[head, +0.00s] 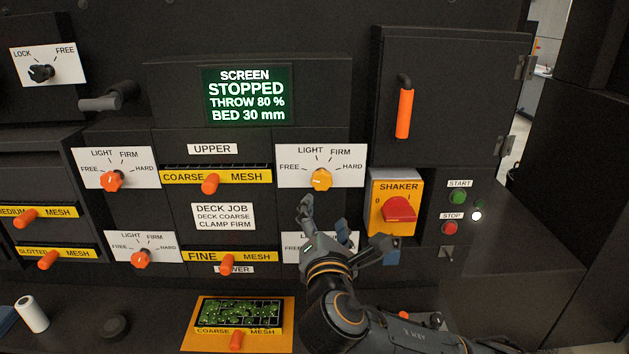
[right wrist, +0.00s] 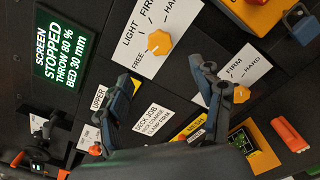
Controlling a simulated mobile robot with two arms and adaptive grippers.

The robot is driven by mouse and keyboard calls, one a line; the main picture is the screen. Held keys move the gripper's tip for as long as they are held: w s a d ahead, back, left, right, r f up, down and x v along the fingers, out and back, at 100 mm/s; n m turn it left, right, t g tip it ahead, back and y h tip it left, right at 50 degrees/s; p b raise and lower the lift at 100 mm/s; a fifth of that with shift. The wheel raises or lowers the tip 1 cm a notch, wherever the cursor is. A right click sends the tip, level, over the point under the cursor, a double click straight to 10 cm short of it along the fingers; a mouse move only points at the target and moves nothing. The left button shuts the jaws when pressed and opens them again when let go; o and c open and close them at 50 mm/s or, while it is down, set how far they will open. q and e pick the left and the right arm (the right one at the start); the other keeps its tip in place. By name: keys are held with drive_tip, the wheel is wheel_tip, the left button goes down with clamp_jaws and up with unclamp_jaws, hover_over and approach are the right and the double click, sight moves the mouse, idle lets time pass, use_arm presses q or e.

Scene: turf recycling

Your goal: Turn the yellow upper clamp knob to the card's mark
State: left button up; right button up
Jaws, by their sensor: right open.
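The yellow upper clamp knob (head: 321,179) sits on a white dial plate marked FREE, LIGHT, FIRM and HARD, right of the COARSE MESH drawer. In the right wrist view the knob (right wrist: 159,42) has a pale mark that appears to point towards FREE. The job card (head: 223,216) reads DECK COARSE, CLAMP FIRM. My right gripper (head: 342,226) is open and empty, below the knob and apart from it. In the right wrist view its fingers (right wrist: 166,80) are spread, with the knob beyond them. My left gripper is not in view.
A lower dial plate (head: 291,246) is partly hidden behind my right gripper. The red shaker switch (head: 399,209) is close to its right. An orange-handled door (head: 404,113) is above. The orange drawer handles (head: 211,184) and (head: 227,265) stick out at left.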

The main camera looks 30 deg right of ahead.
sight(323, 182)
drive_tip(key=p+x, duration=0.3)
drive_tip(key=x, duration=1.1)
drive_tip(key=shift+s+r+p, duration=0.1)
drive_tip(key=shift+r+p, duration=0.05)
drive_tip(key=shift+p, duration=0.15)
drive_tip(key=c, duration=1.2)
